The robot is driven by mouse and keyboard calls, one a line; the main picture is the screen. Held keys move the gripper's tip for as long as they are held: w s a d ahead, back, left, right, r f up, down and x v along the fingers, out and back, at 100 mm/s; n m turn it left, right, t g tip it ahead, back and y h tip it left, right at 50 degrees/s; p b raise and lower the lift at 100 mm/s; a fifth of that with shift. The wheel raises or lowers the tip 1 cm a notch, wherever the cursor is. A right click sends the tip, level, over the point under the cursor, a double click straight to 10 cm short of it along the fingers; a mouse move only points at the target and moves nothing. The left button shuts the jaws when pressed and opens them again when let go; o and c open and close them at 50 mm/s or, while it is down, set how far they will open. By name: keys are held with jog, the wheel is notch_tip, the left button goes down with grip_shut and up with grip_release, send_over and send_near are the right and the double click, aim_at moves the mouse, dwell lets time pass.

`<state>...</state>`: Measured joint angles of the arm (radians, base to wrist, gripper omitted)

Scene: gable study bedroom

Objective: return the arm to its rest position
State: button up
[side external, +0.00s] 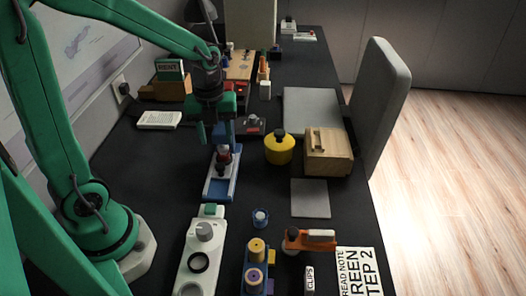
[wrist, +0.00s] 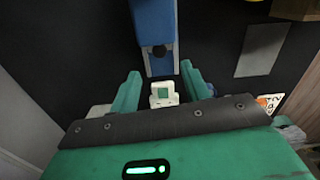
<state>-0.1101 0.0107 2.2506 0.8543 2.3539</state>
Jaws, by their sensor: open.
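My green arm reaches over the dark desk (side external: 160,195) from the left. My gripper (side external: 214,135) points down above the desk, just behind a blue tray (side external: 218,190) that holds a small red and dark piece (side external: 223,157). In the wrist view my gripper (wrist: 160,80) has its two green fingers spread apart with nothing held between them. The exact height of the fingertips is hard to tell.
A yellow canister (side external: 279,150) and a wooden box (side external: 328,152) stand right of the gripper. A white device with a knob (side external: 200,257), spools (side external: 256,250) and an orange tool (side external: 308,239) are at the front. A grey chair back (side external: 383,95) borders the right edge.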

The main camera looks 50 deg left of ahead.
jog(key=s+d+r+n+t, duration=0.1)
jog(key=s+r+n, duration=0.3)
jog(key=n, duration=0.9)
jog(key=s+d+r+n+t, duration=0.2)
jog(key=s+r+n+t, duration=0.2)
jog(key=r+n, duration=0.3)
jog(key=s+n, duration=0.1)
jog(key=n, duration=0.4)
jog(key=shift+s+d+r+n, duration=0.15)
jog(key=shift+d+r+n, duration=0.1)
jog(key=shift+n, duration=0.15)
